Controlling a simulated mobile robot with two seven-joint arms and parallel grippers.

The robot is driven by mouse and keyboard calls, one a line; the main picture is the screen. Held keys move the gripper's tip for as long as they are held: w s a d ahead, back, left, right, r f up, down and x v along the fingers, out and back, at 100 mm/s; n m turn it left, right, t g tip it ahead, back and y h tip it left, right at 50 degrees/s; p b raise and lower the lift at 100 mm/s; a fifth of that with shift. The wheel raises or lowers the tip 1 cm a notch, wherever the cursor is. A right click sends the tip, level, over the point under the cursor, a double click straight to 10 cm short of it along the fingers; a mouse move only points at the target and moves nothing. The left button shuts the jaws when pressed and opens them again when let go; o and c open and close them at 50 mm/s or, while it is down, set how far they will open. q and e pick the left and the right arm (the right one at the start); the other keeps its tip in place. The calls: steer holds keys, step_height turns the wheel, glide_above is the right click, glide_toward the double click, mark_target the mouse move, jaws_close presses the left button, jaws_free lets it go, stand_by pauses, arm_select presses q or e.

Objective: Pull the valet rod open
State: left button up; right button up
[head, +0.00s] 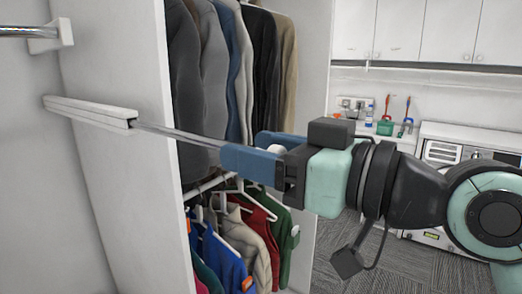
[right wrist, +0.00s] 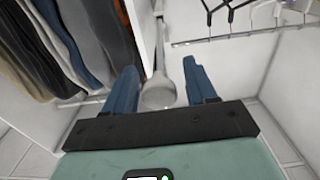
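The valet rod (head: 180,135) is a thin metal bar standing out from a white housing (head: 90,112) on the wardrobe's side panel. A length of bar shows between the housing and my right gripper (head: 245,148). The rod's pale rounded end knob (right wrist: 158,94) lies between the two blue fingers in the right wrist view. The fingers are apart, with a clear gap between the knob and the right-hand finger in that view; the left-hand finger is close to the knob, and I cannot tell whether it touches. My left gripper is not in view.
Jackets (head: 205,70) hang behind the rod, with coloured clothes (head: 255,235) on hangers below. Another metal rail (head: 22,31) is at upper left. A counter with a white appliance (head: 442,150) and wall cabinets (head: 400,30) stand at right. Grey carpet (head: 400,265) is open below.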

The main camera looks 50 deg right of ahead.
steer(key=s+d, duration=0.1)
steer(key=s, duration=1.2)
steer(key=shift+s, duration=0.2)
